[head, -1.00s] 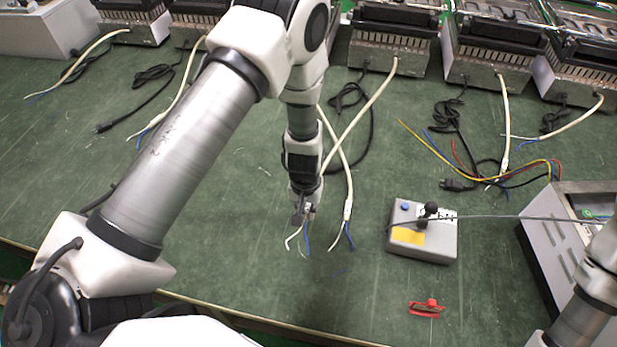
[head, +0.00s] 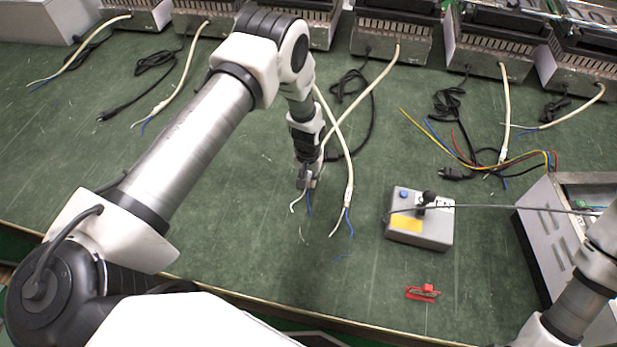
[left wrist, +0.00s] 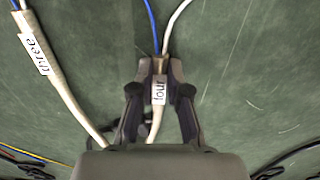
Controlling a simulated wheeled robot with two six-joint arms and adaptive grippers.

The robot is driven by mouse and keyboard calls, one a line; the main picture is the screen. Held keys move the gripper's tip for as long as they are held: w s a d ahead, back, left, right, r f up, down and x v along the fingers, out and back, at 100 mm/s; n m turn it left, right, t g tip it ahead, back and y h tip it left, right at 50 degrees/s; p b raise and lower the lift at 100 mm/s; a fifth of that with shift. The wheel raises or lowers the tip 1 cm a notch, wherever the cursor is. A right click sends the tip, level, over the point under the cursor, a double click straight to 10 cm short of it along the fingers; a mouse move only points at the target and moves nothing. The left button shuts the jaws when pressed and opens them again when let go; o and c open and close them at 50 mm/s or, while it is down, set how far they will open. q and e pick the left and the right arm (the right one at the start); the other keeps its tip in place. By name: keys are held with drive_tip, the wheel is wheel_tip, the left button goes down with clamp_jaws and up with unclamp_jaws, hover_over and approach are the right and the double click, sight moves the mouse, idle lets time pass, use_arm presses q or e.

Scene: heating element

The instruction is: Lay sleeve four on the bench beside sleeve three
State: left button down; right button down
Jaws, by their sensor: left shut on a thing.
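My left gripper (head: 307,184) is shut on sleeve four. In the left wrist view sleeve four (left wrist: 159,90), labelled "four", lies between the fingertips (left wrist: 160,82), with a blue and a white wire coming out beyond it. Sleeve three (left wrist: 38,55), a pale cable sleeve with a "three" label, lies to the left in that view. In the head view sleeve three (head: 348,196) lies on the green bench (head: 240,240), just right of my left gripper and apart from it. I cannot tell whether sleeve four touches the bench. My right gripper is out of view.
A grey box (head: 420,232) with a blue button and a red clip (head: 423,292) stand to the right. A metal case (head: 550,235) is at the far right. Heaters (head: 393,35) with cables line the back.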

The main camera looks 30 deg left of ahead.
use_arm(q)
drive_tip(key=c, duration=1.1)
unclamp_jaws()
drive_tip(key=shift+c, duration=0.2)
wheel_tip(320, 180, up, 12)
drive_tip(key=shift+m, duration=0.5)
drive_tip(key=s+f, duration=0.2)
drive_tip(key=s, duration=0.1)
drive_tip(key=s+f, duration=0.3)
drive_tip(key=s, duration=0.1)
drive_tip(key=s+d+f, duration=0.1)
drive_tip(key=s+f, duration=0.1)
drive_tip(key=s, duration=0.1)
drive_tip(key=shift+s+d+f+b, duration=0.1)
drive_tip(key=shift+s+f+b, duration=0.2)
drive_tip(key=shift+b, duration=0.1)
drive_tip(key=shift+m, duration=0.3)
drive_tip(key=s+f, duration=0.1)
drive_tip(key=s, duration=0.4)
drive_tip(key=s+f, duration=0.1)
drive_tip(key=s, duration=0.2)
drive_tip(key=shift+d+f, duration=0.25)
drive_tip(key=shift+f, duration=0.1)
drive_tip(key=shift+m, duration=0.5)
drive_tip(key=s, duration=1.1)
drive_tip(key=shift+s+d+r, duration=0.1)
drive_tip(key=shift+s+r, duration=0.1)
drive_tip(key=shift+r, duration=0.15)
drive_tip(key=shift+w, duration=0.1)
